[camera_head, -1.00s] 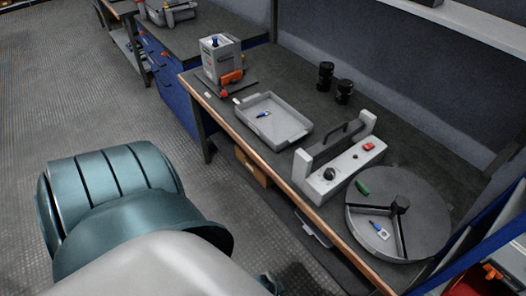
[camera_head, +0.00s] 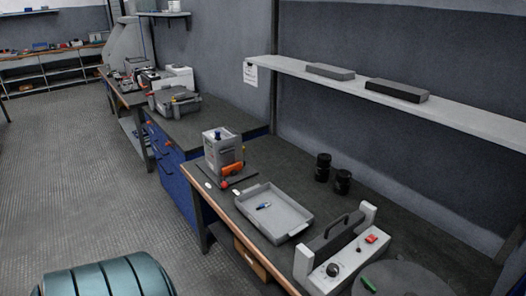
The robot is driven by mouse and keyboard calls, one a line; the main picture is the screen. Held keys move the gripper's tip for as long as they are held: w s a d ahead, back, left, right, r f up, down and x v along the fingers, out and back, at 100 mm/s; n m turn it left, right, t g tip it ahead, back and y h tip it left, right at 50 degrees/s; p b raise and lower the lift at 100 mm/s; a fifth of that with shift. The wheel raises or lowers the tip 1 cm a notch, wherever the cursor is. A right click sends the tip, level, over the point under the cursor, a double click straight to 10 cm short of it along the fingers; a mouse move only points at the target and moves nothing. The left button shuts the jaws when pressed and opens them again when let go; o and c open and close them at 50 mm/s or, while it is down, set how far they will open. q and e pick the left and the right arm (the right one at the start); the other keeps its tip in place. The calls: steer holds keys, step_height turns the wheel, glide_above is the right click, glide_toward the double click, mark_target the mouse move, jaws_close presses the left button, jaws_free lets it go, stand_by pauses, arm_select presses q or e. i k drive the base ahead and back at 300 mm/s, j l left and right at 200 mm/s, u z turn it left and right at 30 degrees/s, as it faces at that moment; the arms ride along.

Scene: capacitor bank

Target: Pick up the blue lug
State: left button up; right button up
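A small blue lug (camera_head: 264,206) lies in the shallow grey tray (camera_head: 297,231) on the near workbench. It has a blue sleeve and a pale metal end. The round grey disc (camera_head: 400,282) at the bottom right is mostly cut off by the frame, and its lower part is hidden. Neither of my grippers shows in the head view. Only a teal part of my own body shows at the bottom left.
A grey capacitor box (camera_head: 223,153) stands behind the tray, with an orange tool (camera_head: 232,169) beside it. Two black cylinders (camera_head: 323,167) stand at the back. A grey device (camera_head: 335,252) with a handle sits right of the tray. A shelf (camera_head: 400,95) overhangs the bench.

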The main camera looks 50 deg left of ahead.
mark_target(263, 205)
steer(key=i, duration=0.5)
steer(key=u, duration=1.85)
